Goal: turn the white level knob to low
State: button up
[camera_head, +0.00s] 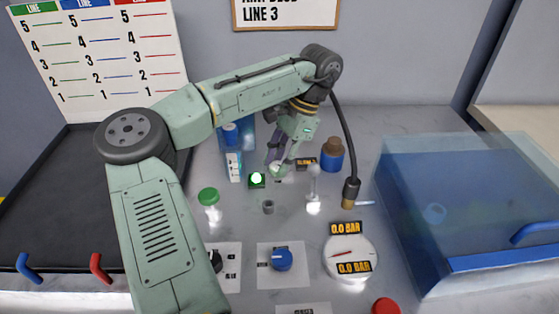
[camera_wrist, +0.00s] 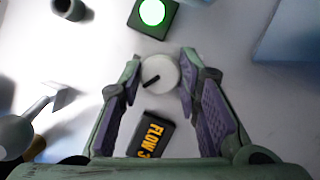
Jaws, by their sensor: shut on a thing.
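The white level knob (camera_wrist: 165,70) is a round white dial with a black pointer mark on its face. In the wrist view the mark runs toward the lower left. My gripper (camera_wrist: 158,76) has its two purple-padded fingers on either side of the knob, shut on it. The low mark of the knob cannot be made out.
A blue-and-brown bottle (camera_head: 332,155), a hose nozzle (camera_head: 350,193), a gauge (camera_head: 350,258) and a blue knob (camera_head: 282,260) are nearby. A clear blue bin (camera_head: 470,263) stands right.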

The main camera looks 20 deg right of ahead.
aim_at(277, 164)
jog(key=n+g, duration=0.1)
jog(key=n, duration=0.2)
jog(key=n+g+h, duration=0.1)
jog(key=n, duration=0.3)
jog(key=shift+w+a+g, duration=0.1)
jog(key=shift+w+g, duration=0.05)
jog(key=shift+g, duration=0.15)
jog(key=n+h, duration=0.1)
jog(key=n, duration=0.2)
jog(key=n+g+h, duration=0.1)
jog(key=n, duration=0.3)
jog(key=shift+a+h, duration=0.1)
jog(key=shift+h, duration=0.3)
jog(key=o, duration=1.1)
jog(key=shift+o, duration=0.2)
notch_tip(277, 164, up, 10)
